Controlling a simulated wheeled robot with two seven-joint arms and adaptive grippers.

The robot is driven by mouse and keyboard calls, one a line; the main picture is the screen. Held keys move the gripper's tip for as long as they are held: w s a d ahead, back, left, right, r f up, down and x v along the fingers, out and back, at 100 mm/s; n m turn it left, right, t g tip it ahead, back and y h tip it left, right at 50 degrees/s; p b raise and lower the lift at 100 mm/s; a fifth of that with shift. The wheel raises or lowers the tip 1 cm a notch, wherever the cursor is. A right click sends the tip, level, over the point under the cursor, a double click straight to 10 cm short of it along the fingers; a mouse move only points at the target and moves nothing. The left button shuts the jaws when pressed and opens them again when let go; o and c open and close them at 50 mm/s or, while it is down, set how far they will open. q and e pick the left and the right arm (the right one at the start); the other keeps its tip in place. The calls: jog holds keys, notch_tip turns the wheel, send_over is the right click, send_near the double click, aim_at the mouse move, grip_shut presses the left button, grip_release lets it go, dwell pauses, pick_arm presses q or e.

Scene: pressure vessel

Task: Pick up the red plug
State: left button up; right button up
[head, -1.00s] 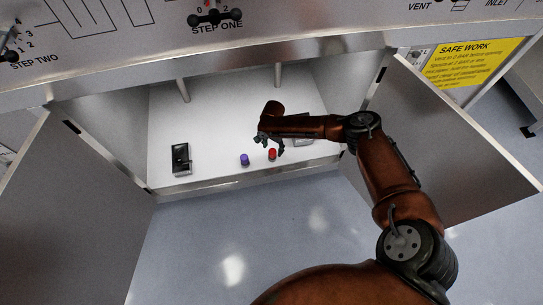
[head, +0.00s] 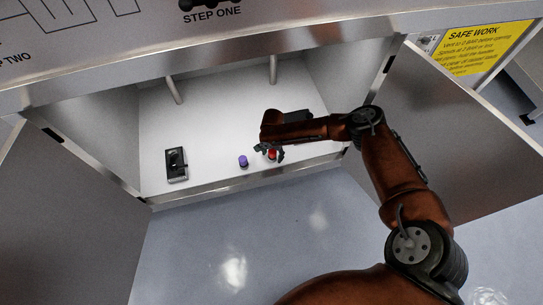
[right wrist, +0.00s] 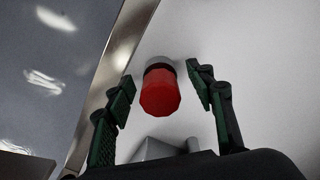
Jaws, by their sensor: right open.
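The red plug (head: 271,155) stands on the white cabinet floor near its front edge. My right gripper (head: 269,151) is over it in the head view and partly hides it. In the right wrist view the red plug (right wrist: 160,92), with a dark band at its far end, sits between the two open fingers of my right gripper (right wrist: 165,88). Gaps show on both sides of the plug, so the fingers do not appear to touch it. My left gripper is not in view.
A purple plug (head: 243,161) stands just left of the red one. A black device (head: 176,164) lies farther left on the cabinet floor (head: 212,125). The open right door (head: 450,130) is beside my arm. A grey block (right wrist: 158,150) shows near the red plug.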

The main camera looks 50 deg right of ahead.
jog(key=shift+c, duration=0.3)
grip_shut()
dwell(0.5)
